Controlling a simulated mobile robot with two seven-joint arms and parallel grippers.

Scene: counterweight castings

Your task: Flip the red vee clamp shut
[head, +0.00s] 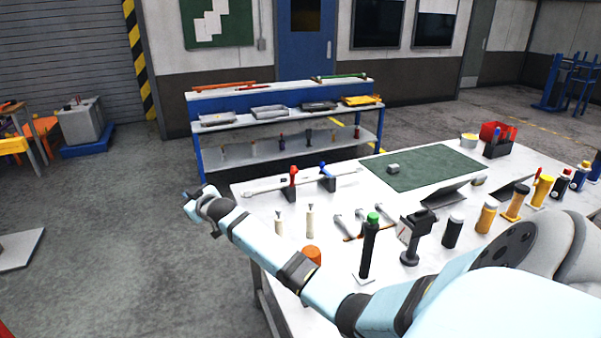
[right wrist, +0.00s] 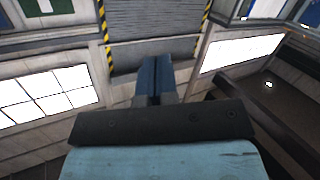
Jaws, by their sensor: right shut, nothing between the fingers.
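The red vee clamp (head: 293,178) stands near the far left part of the white workbench (head: 335,257) in the head view. Its red handle points up from a dark block. A similar blue clamp (head: 326,174) stands just right of it. My right gripper (head: 188,200) is beyond the bench's left edge, above the floor, well left of the red clamp and apart from it. Its fingers (right wrist: 154,78) are together and empty in the right wrist view. The clamp does not show in that view. My left gripper is not in view.
My right arm stretches across the bench's front left. Near it are an orange cylinder (head: 312,255), a green-topped dark post (head: 370,245) and two pale bottles. Several bottles stand at right. A green mat (head: 425,166) lies behind. A shelf unit (head: 290,120) stands farther back.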

